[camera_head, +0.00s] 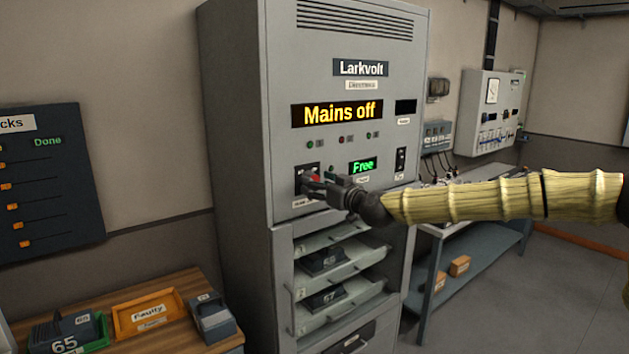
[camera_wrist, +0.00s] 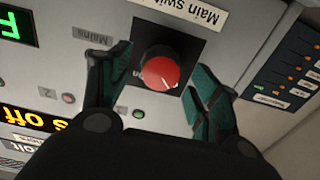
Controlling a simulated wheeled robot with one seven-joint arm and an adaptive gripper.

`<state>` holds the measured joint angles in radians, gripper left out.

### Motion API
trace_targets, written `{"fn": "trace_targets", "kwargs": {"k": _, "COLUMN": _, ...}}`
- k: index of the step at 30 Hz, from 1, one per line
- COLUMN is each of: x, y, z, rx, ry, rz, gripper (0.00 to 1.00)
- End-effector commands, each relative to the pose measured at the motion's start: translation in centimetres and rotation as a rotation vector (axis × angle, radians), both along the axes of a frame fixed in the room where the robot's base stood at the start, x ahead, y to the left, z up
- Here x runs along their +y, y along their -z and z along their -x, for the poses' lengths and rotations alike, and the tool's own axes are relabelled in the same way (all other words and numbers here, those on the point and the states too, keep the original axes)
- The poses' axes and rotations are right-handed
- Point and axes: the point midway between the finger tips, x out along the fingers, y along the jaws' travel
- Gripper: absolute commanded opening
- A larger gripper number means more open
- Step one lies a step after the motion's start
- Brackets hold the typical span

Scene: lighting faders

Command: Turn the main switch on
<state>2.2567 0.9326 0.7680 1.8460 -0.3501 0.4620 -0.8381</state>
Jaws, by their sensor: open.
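The main switch is a red round knob (camera_wrist: 160,68) on a black plate (camera_wrist: 183,38) on the front of the grey cabinet (camera_head: 235,120). In the head view the red knob (camera_head: 315,177) is partly hidden by my gripper (camera_head: 312,186). In the wrist view my gripper (camera_wrist: 157,88) is open, with one finger on each side of the knob. Gaps show between the fingers and the knob. A label reading "Main swit" (camera_wrist: 185,10) sits beside the plate. The cabinet display (camera_head: 338,112) reads "Mains off".
A green "Free" display (camera_head: 363,165) and a black rocker switch (camera_head: 401,160) are right of the knob. Open shelves (camera_head: 335,235) with dark units lie below my gripper. A wooden table (camera_head: 185,285) with an orange "Faulty" tray (camera_head: 150,312) stands left, a bench (camera_head: 470,250) right.

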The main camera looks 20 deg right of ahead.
Motion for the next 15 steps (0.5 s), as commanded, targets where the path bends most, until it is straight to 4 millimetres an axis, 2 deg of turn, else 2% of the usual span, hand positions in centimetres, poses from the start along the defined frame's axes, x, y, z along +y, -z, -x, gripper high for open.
{"fn": "trace_targets", "kwargs": {"k": 6, "x": 0.5, "y": 0.0, "z": -1.5, "rx": 0.001, "ry": 0.000, "rz": -0.001, "gripper": 0.62}}
{"fn": "trace_targets", "kwargs": {"k": 15, "x": 0.7, "y": 0.0, "z": -1.9, "rx": 0.000, "ry": 0.000, "rz": 0.000, "gripper": 0.62}}
